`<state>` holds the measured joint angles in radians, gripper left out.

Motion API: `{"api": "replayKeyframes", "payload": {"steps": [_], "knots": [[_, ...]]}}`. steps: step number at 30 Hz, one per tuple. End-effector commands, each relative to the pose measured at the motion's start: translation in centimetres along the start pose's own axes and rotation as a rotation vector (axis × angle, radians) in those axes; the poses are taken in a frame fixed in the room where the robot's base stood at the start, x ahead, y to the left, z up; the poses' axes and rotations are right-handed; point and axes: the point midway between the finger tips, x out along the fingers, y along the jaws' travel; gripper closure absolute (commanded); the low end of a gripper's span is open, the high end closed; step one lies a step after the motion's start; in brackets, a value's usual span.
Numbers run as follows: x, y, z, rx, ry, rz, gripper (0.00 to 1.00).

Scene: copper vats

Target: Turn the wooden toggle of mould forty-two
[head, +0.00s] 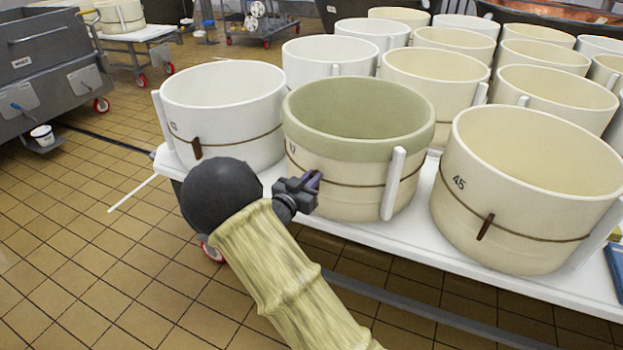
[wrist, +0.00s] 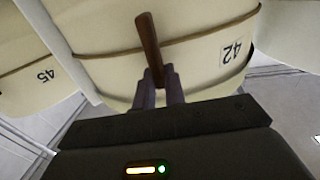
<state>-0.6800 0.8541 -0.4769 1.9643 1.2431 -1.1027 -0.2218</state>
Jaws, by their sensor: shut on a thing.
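Mould forty-two (head: 350,205) is a cream round mould with a greenish upper band, standing at the front of a white table. Its label (wrist: 231,52) reads 42 in the wrist view. A thin brown cord (wrist: 195,37) runs round it. The brown wooden toggle (wrist: 148,38) sits on this cord and lies across it, tilted slightly in the wrist view. My gripper (wrist: 160,85) is shut on one end of the toggle, with a finger on each side. In the head view my gripper (head: 314,184) is at the mould's front and hides the toggle.
Mould 45 (head: 510,225) stands close on the right, and another mould (head: 225,120) on the left, each with its own cord and toggle. A white slat (head: 393,185) stands on mould forty-two's right side. More moulds fill the table (head: 400,240) behind.

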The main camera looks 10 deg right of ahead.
Motion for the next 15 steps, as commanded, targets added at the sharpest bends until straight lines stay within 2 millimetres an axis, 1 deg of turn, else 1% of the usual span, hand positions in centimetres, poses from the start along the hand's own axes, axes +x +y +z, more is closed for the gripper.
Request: {"api": "replayKeyframes", "payload": {"steps": [8, 15], "knots": [[-0.03, -0.11, -0.17, -0.026, -0.001, -0.001, 1.0], [-0.03, -0.4, -0.42, -0.122, -0.001, -0.002, 1.0]]}}
